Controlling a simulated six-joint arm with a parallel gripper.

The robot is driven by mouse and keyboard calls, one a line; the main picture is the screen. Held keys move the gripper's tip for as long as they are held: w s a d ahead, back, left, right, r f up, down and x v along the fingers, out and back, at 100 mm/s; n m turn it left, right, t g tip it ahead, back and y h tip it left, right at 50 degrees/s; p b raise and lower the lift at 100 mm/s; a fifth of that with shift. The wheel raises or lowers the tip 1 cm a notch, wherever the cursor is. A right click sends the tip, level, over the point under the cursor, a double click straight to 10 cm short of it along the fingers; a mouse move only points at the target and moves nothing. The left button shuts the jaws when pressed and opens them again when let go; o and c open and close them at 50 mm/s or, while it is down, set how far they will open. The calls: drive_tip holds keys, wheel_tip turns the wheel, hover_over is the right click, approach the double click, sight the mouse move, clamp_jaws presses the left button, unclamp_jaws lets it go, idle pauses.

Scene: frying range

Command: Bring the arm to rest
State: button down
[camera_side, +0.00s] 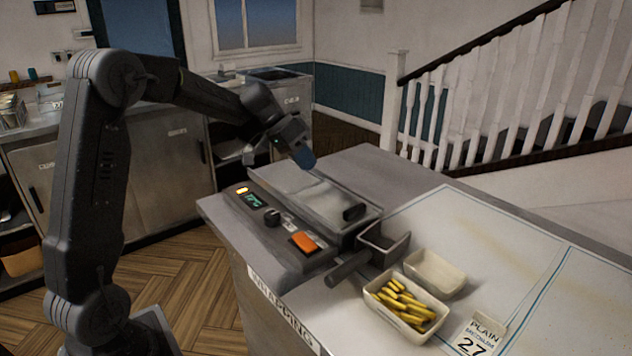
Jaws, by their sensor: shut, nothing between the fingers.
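My gripper (303,157) is shut and empty. It hangs in the air above the far left end of the fryer (270,235), with its bluish fingertips pointing down and to the right. My arm is raised at the left and reaches across to the right. Nothing hangs from the gripper, and its fingertips look clear of the fryer top.
The fryer has a lit display and an orange switch (304,242). To its right are a dark basket with a handle (348,269), an empty tray (434,272), a tray of yellow fries (405,307) and a "PLAIN MEDIUM 27" card (478,338).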

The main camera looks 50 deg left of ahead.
drive_tip(key=s+d+y, duration=0.2)
drive_tip(key=s+d, duration=0.3)
drive_tip(key=s, duration=0.4)
drive_tip(key=s+d+r+y, duration=0.1)
drive_tip(key=s+d+y, duration=0.1)
drive_tip(key=s+d, duration=0.3)
drive_tip(key=s+d+r+n+t+y, duration=0.1)
drive_tip(key=s+d, duration=0.4)
drive_tip(key=s, duration=0.7)
drive_tip(key=shift+s+d+y, duration=0.2)
drive_tip(key=shift+s+y, duration=0.2)
